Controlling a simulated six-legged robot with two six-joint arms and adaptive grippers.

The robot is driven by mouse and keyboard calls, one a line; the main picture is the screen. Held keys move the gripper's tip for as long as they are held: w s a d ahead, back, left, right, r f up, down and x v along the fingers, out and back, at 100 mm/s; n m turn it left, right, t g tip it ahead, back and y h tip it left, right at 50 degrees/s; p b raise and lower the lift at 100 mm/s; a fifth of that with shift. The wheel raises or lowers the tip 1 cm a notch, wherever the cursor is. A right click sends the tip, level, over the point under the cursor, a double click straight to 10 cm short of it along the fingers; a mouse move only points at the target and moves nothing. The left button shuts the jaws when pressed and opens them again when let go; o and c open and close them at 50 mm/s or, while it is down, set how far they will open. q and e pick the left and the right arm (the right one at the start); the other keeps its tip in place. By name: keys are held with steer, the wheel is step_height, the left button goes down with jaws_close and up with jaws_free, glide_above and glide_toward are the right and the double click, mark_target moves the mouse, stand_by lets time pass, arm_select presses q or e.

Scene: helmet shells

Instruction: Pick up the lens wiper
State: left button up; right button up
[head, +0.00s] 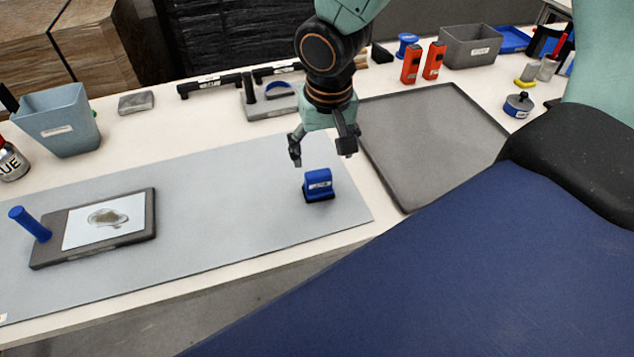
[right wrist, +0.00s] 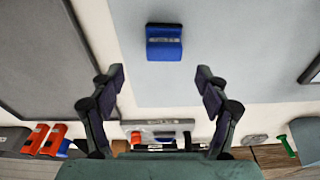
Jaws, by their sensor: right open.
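The lens wiper looks to be the small blue block with a dark base and a pale label (head: 318,184). It stands on the grey mat near the mat's right end. In the right wrist view the blue block (right wrist: 163,43) is at the top middle, beyond the fingertips. My right gripper (head: 322,152) is open and empty, above and just behind the block in the head view, not touching it. Its two spread fingers also show in the right wrist view (right wrist: 160,85). My left gripper is not in view.
A dark tray (head: 430,135) lies right of the mat (head: 230,200). A board with a picture and blue handle (head: 95,225) lies on the mat's left. A blue-grey bin (head: 60,125), a grey holder (head: 268,104) and orange devices (head: 411,65) stand behind. The mat around the block is clear.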

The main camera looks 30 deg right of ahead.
mark_target(318, 173)
steer(key=shift+s+d+f, duration=0.1)
steer(key=shift+f, duration=0.6)
steer(key=shift+f+b, duration=0.3)
steer(key=shift+f, duration=0.1)
steer(key=f, duration=0.1)
steer(key=w+f, duration=0.1)
steer(key=f, duration=0.1)
steer(key=f+b, duration=0.1)
steer(key=shift+w+a+f, duration=0.15)
steer(key=shift+a+f, duration=0.05)
steer(key=shift+a, duration=0.1)
steer(key=shift+d+f, duration=0.15)
steer(key=shift+f, duration=0.1)
steer(key=shift+r, duration=0.1)
